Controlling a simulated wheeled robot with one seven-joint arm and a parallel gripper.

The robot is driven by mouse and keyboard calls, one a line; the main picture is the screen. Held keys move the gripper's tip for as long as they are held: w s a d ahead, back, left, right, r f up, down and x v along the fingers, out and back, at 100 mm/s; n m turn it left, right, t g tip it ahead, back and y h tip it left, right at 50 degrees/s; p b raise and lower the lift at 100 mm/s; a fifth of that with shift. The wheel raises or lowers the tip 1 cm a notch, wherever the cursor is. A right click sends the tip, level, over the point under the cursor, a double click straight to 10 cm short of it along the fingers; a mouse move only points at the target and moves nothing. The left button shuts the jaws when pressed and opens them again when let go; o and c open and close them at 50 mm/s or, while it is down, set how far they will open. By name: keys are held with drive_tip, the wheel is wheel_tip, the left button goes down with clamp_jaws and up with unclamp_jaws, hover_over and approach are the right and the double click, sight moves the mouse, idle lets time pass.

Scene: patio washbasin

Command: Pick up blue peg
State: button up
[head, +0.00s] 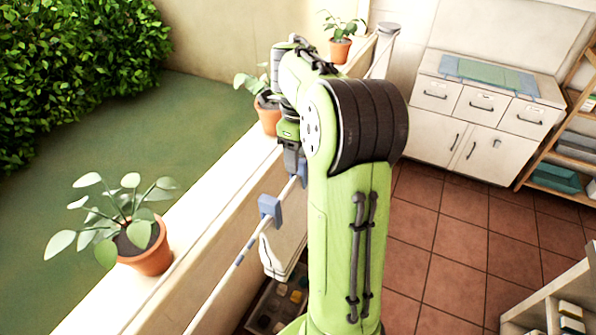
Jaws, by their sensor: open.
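A blue peg (269,208) sits on a thin pale line that runs beside the low wall, left of my arm. A smaller patch of blue (303,168) shows farther along the line, right at my gripper and partly hidden by my arm; it looks like another blue peg. My gripper (293,174) points down at the line, beyond and above the nearer peg and apart from it. It is open. Its fingertips are small and partly hidden, so I cannot tell whether the farther peg is between them.
Potted plants (146,255) stand along the wall ledge (215,205). A dark tray (262,292) with several small items is below the line. A white cabinet (485,110) and wooden shelf (560,140) stand at the right. The tiled floor (450,240) between is clear.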

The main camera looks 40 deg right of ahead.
drive_tip(key=shift+f, duration=0.9)
drive_tip(key=shift+w+d+f, duration=0.1)
drive_tip(key=shift+d+f, duration=0.1)
drive_tip(key=shift+f, duration=0.2)
drive_tip(key=shift+a+r, duration=0.1)
drive_tip(key=c, duration=0.4)
clamp_jaws()
wheel_tip(320, 180, up, 10)
drive_tip(key=shift+p, duration=0.85)
